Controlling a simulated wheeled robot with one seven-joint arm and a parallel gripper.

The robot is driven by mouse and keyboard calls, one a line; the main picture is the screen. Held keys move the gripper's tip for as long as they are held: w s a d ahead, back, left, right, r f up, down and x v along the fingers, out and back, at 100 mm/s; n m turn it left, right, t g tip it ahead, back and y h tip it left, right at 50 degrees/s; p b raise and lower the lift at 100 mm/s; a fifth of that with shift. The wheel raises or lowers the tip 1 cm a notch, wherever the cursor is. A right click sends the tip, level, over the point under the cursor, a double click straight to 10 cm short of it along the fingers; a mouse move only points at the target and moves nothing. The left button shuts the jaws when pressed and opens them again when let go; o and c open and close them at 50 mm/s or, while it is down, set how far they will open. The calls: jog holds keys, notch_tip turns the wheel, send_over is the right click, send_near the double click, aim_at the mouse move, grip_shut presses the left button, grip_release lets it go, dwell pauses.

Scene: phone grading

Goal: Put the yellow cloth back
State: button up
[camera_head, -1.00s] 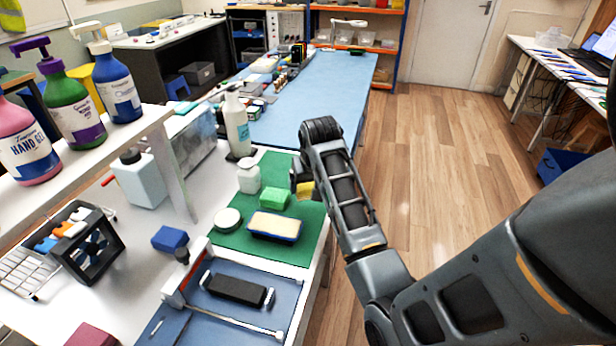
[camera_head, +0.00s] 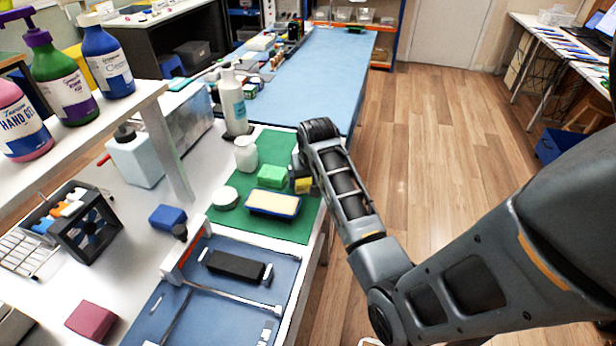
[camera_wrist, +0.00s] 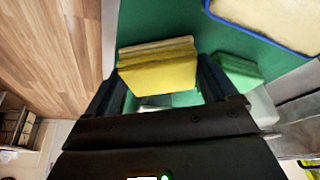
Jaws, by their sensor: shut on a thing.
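The yellow cloth (camera_wrist: 158,68) is a small folded block between the two fingers of my gripper (camera_wrist: 160,92) in the wrist view. My gripper is shut on it. In the head view the yellow cloth (camera_head: 303,186) shows at the right edge of the green mat (camera_head: 236,178), low over it or on it; I cannot tell whether it touches. My gripper (camera_head: 302,176) is mostly hidden behind my arm there. The green sponge (camera_head: 272,176) lies just left of the cloth. A cream pad with a blue rim (camera_head: 273,203) lies in front of them.
A white round tin (camera_head: 225,198) and a small white bottle (camera_head: 246,155) stand on the mat. A tall pump bottle (camera_head: 233,105) stands behind. A blue tray with a black block (camera_head: 235,267) lies in front. The bench edge and wooden floor are to the right.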

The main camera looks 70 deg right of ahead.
jog(key=o, duration=0.8)
jog(key=shift+r, duration=0.1)
jog(key=v, duration=0.7)
jog(key=shift+s+a+r, duration=0.1)
jog(key=shift+a+r, duration=0.05)
jog(key=shift+r, duration=0.15)
